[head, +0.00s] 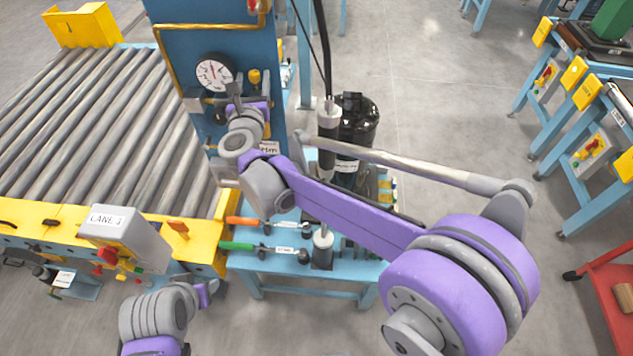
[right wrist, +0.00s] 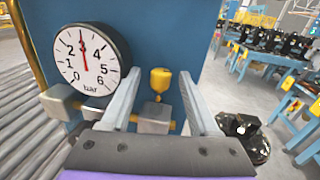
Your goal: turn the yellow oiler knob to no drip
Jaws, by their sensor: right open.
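The yellow oiler knob (right wrist: 160,79) sits upright on a small grey block on the blue panel. In the right wrist view it shows between the two fingers of my right gripper (right wrist: 158,76), with room on both sides. The fingers are apart and none visibly touches it. In the head view the knob (head: 254,76) is just beyond the right gripper (head: 248,96), right of the gauge. I cannot read any marking on the knob. My left gripper (head: 208,291) is low, in front of the conveyor; its jaws are unclear.
A round pressure gauge (right wrist: 86,59) stands close left of the knob, its needle near 3. A brass pipe (head: 160,48) runs along the panel. A roller conveyor (head: 80,125) lies left. A black cylinder (head: 358,120) stands right of the panel. Orange and green handled levers (head: 238,246) are below.

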